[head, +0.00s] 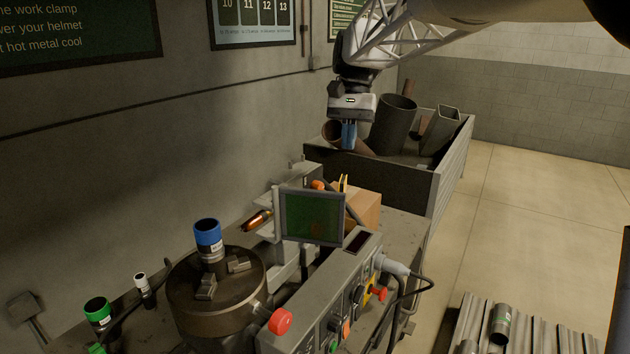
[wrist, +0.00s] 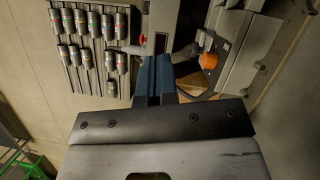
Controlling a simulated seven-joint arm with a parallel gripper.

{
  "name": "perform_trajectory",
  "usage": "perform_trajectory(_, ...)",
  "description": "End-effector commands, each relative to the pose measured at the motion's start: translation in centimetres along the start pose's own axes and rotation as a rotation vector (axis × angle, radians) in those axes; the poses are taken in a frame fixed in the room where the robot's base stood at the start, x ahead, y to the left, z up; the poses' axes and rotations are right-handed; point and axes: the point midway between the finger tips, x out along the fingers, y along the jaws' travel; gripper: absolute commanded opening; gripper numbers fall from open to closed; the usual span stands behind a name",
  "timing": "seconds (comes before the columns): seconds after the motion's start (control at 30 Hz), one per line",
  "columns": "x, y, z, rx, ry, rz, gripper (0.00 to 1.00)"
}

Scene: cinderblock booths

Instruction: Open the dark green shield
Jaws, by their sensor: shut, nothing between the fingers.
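The dark green shield (head: 313,218) is a framed see-through panel in the head view. It stands upright beside the grey control box of the machine on the bench. My gripper (head: 349,148) is above and behind the shield in the head view, well apart from it, with its blue fingers pointing down. In the wrist view the fingers (wrist: 154,66) are together and hold nothing. I cannot make out the shield surely in the wrist view.
A round chuck (head: 217,290) with a blue-topped cylinder (head: 208,236) stands in front. A red knob (head: 280,321) and the control box (head: 325,300) are near it. A cardboard box (head: 362,206) sits behind the shield. A scrap bin (head: 392,178) stands at the back; cylinders lie on a rack (wrist: 77,50).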

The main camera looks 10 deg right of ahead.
Motion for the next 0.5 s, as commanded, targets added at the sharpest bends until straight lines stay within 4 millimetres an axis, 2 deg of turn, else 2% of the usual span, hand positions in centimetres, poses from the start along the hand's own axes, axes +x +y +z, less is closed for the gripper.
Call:
perform_trajectory(0.27, 1.3, 0.0, 0.0, 0.001, -0.002, 0.0, 0.0)
perform_trajectory(0.5, 4.1, 0.0, 0.1, 0.001, -0.003, 0.0, 0.0)
